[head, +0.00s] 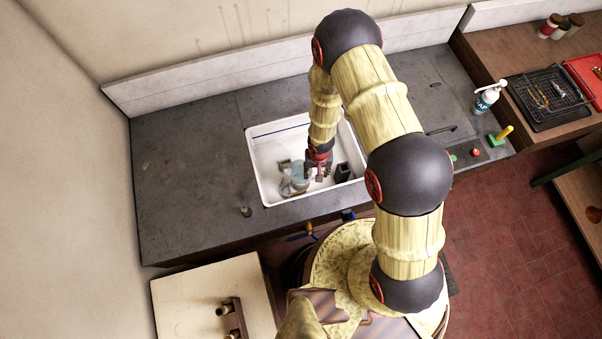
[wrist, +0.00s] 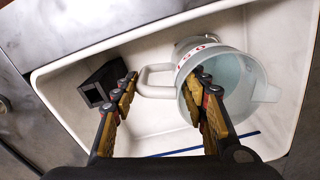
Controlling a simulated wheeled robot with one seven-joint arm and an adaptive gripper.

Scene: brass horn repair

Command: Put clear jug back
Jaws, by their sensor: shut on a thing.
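The clear jug (wrist: 245,75) is in the white sink (wrist: 65,72), with red marks near its rim and a pale handle (wrist: 155,82) on its left side. It also shows in the head view (head: 297,184), left of my gripper (head: 319,174). In the wrist view my gripper (wrist: 165,88) is shut on the jug, its fingers on either side of the handle. The right finger overlaps the jug's mouth and hides part of it. The inside looks pale blue; I cannot tell if that is water. Whether the jug touches the sink floor is unclear.
A dark hollow block (wrist: 103,82) stands in the sink left of the jug. The sink walls are close around. The grey counter (head: 190,165) left of the sink is mostly clear. A soap bottle (head: 487,97) and a dark rack (head: 548,98) are to the right.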

